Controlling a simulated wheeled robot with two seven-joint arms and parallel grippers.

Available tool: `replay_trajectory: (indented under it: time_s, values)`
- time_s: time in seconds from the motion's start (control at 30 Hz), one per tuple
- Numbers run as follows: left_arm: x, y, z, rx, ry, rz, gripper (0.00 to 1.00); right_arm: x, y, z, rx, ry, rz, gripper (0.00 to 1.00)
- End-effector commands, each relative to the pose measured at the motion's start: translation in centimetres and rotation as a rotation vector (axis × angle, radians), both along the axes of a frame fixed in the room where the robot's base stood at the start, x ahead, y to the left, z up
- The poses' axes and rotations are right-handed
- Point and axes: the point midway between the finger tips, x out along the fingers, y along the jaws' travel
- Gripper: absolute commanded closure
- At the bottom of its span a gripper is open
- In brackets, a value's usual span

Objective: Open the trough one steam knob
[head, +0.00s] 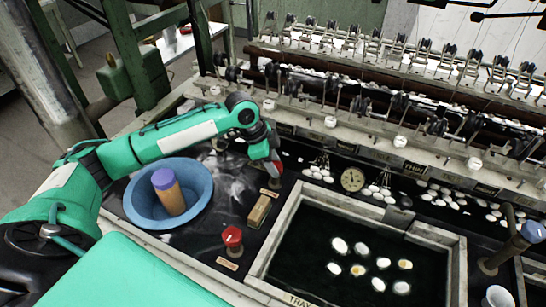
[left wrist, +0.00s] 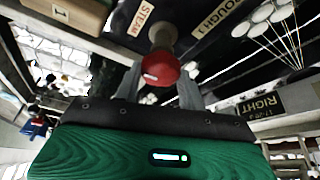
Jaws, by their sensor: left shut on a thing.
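The trough one steam knob is a red round knob (left wrist: 161,68) with a white mark, on a pale post beside the STEAM (left wrist: 142,18) and TROUGH 1 (left wrist: 238,20) labels in the left wrist view. My left gripper (left wrist: 158,90) has a finger on each side of this knob and is shut on it. In the head view my left gripper (head: 268,160) reaches down to the panel behind the trough's left corner, and a bit of the red knob (head: 276,168) shows at its tip. My right gripper is out of view.
A second red knob (head: 232,237) stands nearer, left of the trough (head: 262,262), which holds water and several white cocoons. A blue basin (head: 133,213) with a purple-topped brush sits under my left arm. A wooden block (head: 260,210) and a gauge (head: 353,180) are close by.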

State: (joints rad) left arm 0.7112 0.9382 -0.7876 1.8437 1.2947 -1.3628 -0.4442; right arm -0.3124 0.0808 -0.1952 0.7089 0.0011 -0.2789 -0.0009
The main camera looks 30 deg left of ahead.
Motion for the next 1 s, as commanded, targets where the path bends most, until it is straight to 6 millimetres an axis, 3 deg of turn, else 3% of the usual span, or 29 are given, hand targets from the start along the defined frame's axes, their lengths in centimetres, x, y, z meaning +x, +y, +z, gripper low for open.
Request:
replay_trajectory:
  time_s: [0.13, 1.0]
  values:
    - [-0.2, -0.1, 0.9, -0.001, 0.003, 0.117, 0.82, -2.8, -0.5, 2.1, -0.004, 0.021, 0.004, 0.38]
    - [-0.4, -0.6, 0.7, -0.002, 0.002, 0.943, 0.82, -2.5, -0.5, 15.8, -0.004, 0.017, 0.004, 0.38]
